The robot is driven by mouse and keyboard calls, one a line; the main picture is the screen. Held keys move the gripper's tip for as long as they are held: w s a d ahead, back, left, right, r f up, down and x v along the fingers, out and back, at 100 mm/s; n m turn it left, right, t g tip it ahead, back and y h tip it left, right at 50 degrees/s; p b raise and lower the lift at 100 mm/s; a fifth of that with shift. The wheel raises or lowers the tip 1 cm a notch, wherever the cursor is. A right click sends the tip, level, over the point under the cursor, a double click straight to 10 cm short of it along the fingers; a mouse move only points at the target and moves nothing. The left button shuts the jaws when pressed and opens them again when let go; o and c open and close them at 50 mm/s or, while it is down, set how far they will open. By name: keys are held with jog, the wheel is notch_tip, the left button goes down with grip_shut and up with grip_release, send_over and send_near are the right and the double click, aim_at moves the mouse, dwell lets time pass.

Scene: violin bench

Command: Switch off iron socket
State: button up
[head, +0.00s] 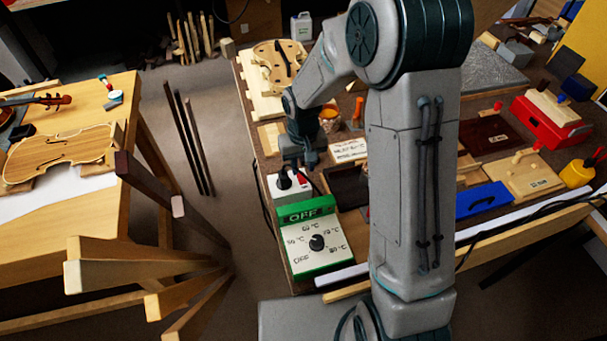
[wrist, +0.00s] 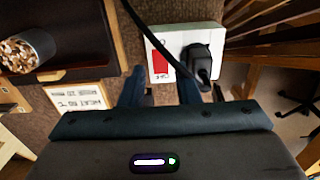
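My gripper (head: 303,162) points down close to the socket. In the wrist view its two fingers (wrist: 161,88) are apart with nothing between them, near the socket's switch-side edge. I cannot tell whether they touch it.
A green and white temperature box (head: 328,257) with a dial stands in front of the socket; its display reads OFF. A white sign (head: 348,150) and a dark tray (head: 346,187) lie to the right. The plug's black cable (wrist: 150,32) crosses over the socket.

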aim_at(303, 181)
jog(key=shift+f, duration=2.4)
grip_shut()
jog(key=shift+w+r+g+p, duration=0.25)
jog(key=shift+g+p, duration=0.25)
jog(key=shift+p, duration=0.25)
jog(key=shift+w+a+g+h+p, duration=0.1)
jog(key=shift+w+g+h+p, duration=0.15)
jog(key=shift+g+p, duration=0.55)
jog(key=shift+f+b, duration=0.1)
jog(key=shift+b, duration=0.2)
grip_release()
